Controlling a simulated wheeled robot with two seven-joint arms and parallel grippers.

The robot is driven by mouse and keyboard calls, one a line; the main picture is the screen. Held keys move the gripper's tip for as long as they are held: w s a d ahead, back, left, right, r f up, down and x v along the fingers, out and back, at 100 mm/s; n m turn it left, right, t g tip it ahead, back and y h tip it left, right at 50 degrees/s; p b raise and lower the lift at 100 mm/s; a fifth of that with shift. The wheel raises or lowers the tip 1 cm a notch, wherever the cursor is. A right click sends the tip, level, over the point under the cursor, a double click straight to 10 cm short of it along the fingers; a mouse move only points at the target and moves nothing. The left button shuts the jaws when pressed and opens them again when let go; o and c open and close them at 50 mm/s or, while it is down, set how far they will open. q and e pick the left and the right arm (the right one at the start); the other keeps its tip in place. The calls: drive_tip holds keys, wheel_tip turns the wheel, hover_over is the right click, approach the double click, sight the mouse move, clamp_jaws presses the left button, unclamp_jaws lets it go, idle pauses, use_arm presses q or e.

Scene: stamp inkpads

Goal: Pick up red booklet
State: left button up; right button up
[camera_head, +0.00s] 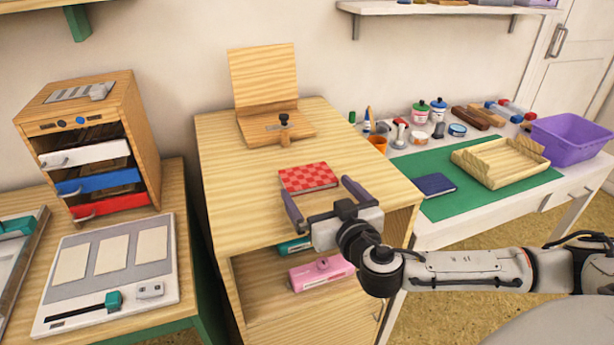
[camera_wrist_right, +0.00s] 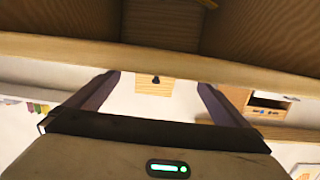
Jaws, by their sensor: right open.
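The red booklet (camera_head: 308,177) has a checked cover and lies flat on top of the wooden cabinet (camera_head: 232,200), near its front. My right gripper (camera_head: 316,188) is open and empty at the cabinet's front edge. Its two fingers point toward the booklet, one on each side of its near edge in the picture; the exact height gap cannot be told. In the right wrist view the open fingers (camera_wrist_right: 158,80) show with nothing between them, and I cannot make out the booklet there. My left gripper is not in view.
A wooden stand (camera_head: 275,125) is at the back of the cabinet top. A pink box (camera_head: 321,273) and a teal item (camera_head: 294,246) sit on the shelf below. A dark blue booklet (camera_head: 434,185) lies on the green mat (camera_head: 470,205) at right. The cabinet top's left side is clear.

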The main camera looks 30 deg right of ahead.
sight(309, 178)
drive_tip(key=p+x, duration=0.1)
drive_tip(key=x, duration=0.4)
drive_tip(key=shift+d, duration=0.15)
drive_tip(key=shift+c, duration=0.3)
drive_tip(key=c, duration=0.7)
drive_tip(key=shift+r, duration=0.1)
